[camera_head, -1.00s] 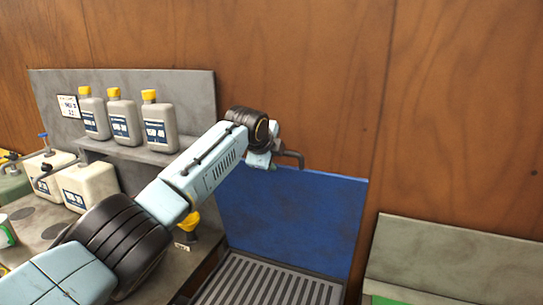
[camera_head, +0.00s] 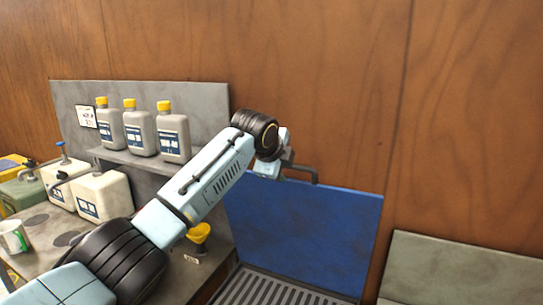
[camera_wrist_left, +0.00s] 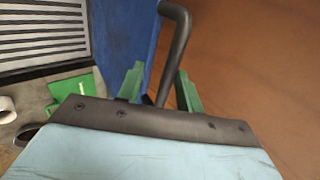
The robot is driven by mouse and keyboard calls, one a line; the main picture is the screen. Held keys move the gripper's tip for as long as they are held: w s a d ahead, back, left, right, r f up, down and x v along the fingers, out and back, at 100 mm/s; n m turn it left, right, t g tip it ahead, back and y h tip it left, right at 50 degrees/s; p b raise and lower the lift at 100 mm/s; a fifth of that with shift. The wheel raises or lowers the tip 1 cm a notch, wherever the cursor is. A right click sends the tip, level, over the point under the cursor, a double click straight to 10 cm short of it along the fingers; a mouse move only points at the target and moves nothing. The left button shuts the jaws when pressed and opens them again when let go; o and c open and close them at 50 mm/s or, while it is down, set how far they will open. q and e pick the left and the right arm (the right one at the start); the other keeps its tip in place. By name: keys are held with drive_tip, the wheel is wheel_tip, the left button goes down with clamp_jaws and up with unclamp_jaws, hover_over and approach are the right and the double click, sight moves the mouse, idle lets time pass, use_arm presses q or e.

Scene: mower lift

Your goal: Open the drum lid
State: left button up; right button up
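A blue flat panel (camera_head: 310,235) stands upright behind a grey slatted grate (camera_head: 270,290); it looks like the raised lid, but I cannot be sure. The panel also shows in the left wrist view (camera_wrist_left: 122,35). A dark bent bar (camera_head: 303,172) shows at its top edge. My left gripper (camera_head: 280,168) is at this bar. In the left wrist view, the green fingers (camera_wrist_left: 158,78) are apart, with the bar (camera_wrist_left: 172,50) between them. Whether a finger touches the bar is unclear. My right gripper is not in view.
Three grey bottles with yellow caps (camera_head: 139,130) stand on a shelf left of my arm. White canisters (camera_head: 103,195), a cup (camera_head: 14,237) and a yellow funnel (camera_head: 199,234) are on the bench below. A grey-green panel (camera_head: 460,265) stands at right. A wooden wall (camera_head: 330,70) is behind.

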use_arm(q)
drive_tip(key=b+v, duration=0.2)
drive_tip(key=v, duration=0.7)
drive_tip(key=shift+s+r, duration=0.2)
drive_tip(key=shift+s, duration=0.05)
